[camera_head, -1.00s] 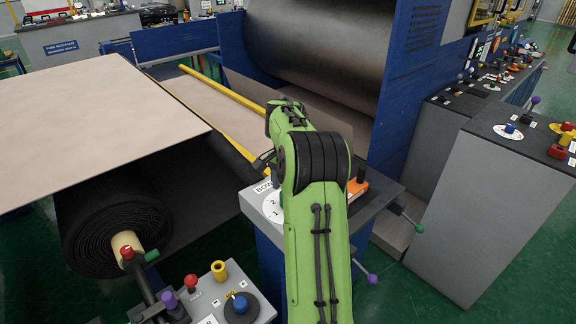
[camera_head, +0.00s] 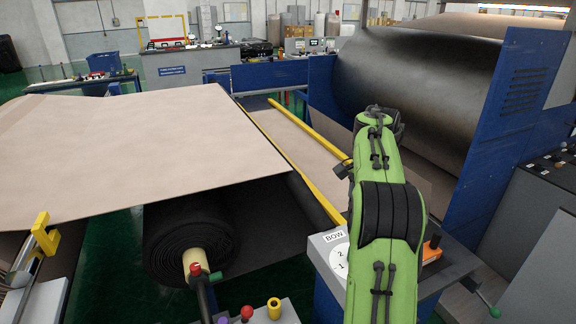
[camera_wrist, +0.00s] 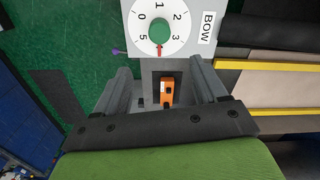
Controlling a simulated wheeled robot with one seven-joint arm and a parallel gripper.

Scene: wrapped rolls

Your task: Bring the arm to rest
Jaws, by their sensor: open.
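My green arm (camera_head: 388,200) rises in front of the console in the head view, bent at a black joint. My gripper is hidden behind it there. In the wrist view my gripper (camera_wrist: 163,78) is open, with its two grey fingers apart and nothing held between them. An orange part (camera_wrist: 167,92) of the console shows in the gap between the fingers; how far below them it lies I cannot tell. Beyond the fingertips is the white BOW dial (camera_wrist: 180,42) with a green centre and a red pointer.
The BOW console (camera_head: 322,240) stands close by my arm. A large dark roller (camera_head: 410,85) between blue panels is behind it. A beige sheet (camera_head: 130,145) spreads at left above a black wound roll (camera_head: 172,243). Yellow rails (camera_head: 310,132) run between them.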

